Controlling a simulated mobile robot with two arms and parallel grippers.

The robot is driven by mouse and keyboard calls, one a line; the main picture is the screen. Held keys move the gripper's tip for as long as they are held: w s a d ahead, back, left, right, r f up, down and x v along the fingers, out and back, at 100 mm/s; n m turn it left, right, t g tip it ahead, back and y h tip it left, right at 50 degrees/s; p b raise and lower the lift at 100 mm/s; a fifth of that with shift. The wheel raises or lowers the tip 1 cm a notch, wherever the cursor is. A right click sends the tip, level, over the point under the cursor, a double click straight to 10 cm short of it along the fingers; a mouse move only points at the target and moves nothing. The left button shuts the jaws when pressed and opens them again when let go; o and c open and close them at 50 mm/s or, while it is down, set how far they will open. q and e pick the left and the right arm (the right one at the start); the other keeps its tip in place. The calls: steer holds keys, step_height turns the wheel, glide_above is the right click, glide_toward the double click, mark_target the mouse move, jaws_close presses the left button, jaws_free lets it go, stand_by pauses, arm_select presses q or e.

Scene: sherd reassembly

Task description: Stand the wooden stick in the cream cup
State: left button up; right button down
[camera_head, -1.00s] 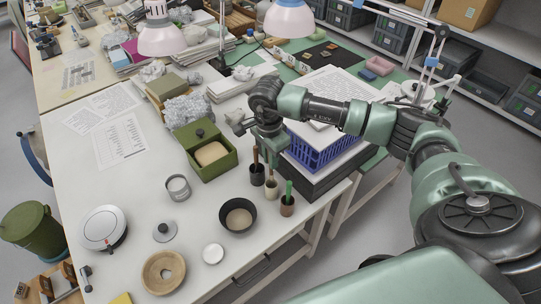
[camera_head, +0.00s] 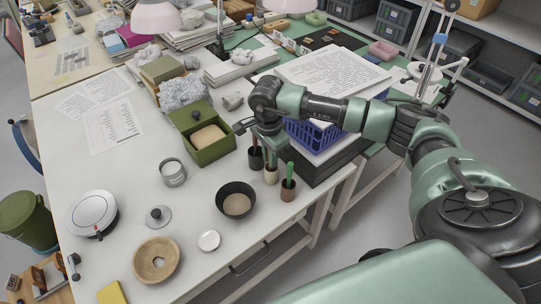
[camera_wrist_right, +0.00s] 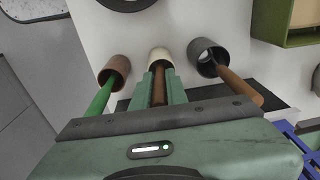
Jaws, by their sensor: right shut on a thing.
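The cream cup (camera_head: 271,176) stands on the table between a dark grey cup (camera_head: 256,161) and a brown cup (camera_head: 288,192). My right gripper (camera_head: 271,156) is directly above the cream cup. In the right wrist view its fingers are shut on a brown wooden stick (camera_wrist_right: 158,86), which points at the mouth of the cream cup (camera_wrist_right: 160,55). The stick's lower end is hidden, so I cannot tell how deep it is. A green stick (camera_wrist_right: 101,99) leans in the brown cup, and another brown stick (camera_wrist_right: 240,88) leans in the dark cup. My left gripper is out of view.
A black bowl (camera_head: 236,199) and a small white lid (camera_head: 209,240) are close by on the left. A green box (camera_head: 213,153) stands behind. A blue crate (camera_head: 304,133) is close on the right, near the table edge.

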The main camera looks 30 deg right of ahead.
steer(key=shift+f, duration=0.1)
steer(key=c, duration=1.3)
jaws_free()
steer(key=shift+c, duration=0.2)
steer(key=r, duration=0.2)
steer(key=r+b, duration=0.1)
steer(key=r, duration=0.4)
steer(key=shift+s+a+r, duration=0.2)
steer(key=shift+a+r, duration=0.05)
steer(key=shift+r, duration=0.15)
